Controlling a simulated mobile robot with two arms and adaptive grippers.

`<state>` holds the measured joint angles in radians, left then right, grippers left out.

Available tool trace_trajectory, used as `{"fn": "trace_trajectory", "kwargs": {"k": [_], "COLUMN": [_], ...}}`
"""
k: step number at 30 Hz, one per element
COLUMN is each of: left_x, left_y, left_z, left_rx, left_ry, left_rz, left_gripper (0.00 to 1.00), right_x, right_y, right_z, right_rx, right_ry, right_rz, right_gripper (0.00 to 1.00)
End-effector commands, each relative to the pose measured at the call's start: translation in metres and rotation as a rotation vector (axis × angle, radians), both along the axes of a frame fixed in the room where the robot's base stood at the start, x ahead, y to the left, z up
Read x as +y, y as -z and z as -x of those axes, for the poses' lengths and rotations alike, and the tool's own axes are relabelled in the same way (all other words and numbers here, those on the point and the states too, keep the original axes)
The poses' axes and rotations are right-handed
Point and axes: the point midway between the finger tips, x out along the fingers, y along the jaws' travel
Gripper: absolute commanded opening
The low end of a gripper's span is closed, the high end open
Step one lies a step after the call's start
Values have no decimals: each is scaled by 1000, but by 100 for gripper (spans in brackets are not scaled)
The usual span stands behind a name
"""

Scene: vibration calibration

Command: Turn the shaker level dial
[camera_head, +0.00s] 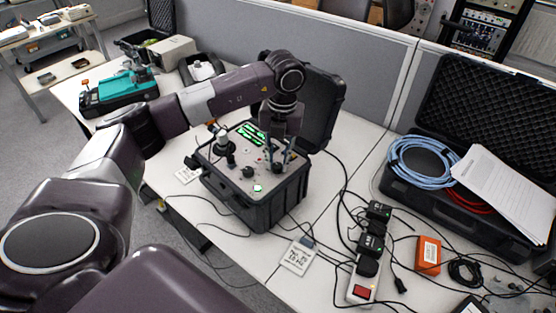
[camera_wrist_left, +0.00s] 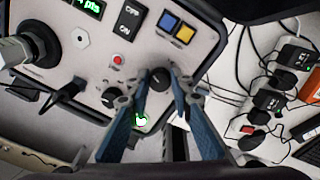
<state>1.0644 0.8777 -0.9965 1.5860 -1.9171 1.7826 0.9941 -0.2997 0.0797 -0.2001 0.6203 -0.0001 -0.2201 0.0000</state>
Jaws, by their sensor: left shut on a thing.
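The shaker unit is a black case (camera_head: 240,212) with a light grey top panel (camera_head: 227,172), standing open on the white table. A black round dial with a pale pointer line (camera_wrist_left: 158,79) sits on the panel. It also shows in the head view (camera_head: 277,169), partly behind the fingers. My left gripper (camera_head: 281,160) reaches down onto the panel from above. In the left wrist view its two blue fingers (camera_wrist_left: 156,84) are on either side of this dial, shut on it. My right gripper is not in view.
A second black knob (camera_wrist_left: 110,97), a red button (camera_wrist_left: 118,59) and a cylindrical mounted part (camera_wrist_left: 30,50) are close by on the panel. A power strip (camera_head: 362,287) and loose cables lie to the right. An open case (camera_head: 430,195) with blue cable stands farther right.

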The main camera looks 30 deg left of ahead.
Motion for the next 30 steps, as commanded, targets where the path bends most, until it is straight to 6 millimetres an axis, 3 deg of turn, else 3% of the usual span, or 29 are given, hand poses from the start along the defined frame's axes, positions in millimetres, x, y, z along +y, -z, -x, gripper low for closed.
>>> {"fn": "trace_trajectory", "kwargs": {"k": [1, 2, 7, 17, 20, 30], "left_x": [0, 0, 0, 0, -1, -5], "left_y": [-1, -1, -1, -5, -17, -89], "left_z": [0, 0, 0, -1, -1, -3], "left_rx": [-1, -1, -1, -2, -4, -5], "left_ry": [0, 0, -1, -1, -1, -1], "left_rz": [1, 1, 0, 0, 1, 1], "left_gripper": [0, 22, 38, 38, 38, 38], "right_x": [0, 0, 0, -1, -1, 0], "right_y": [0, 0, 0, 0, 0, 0], "right_z": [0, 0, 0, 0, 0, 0], "right_rx": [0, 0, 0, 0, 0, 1], "right_ry": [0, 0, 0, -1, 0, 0], "right_rz": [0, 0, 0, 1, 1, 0], "right_gripper": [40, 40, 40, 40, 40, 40]}}
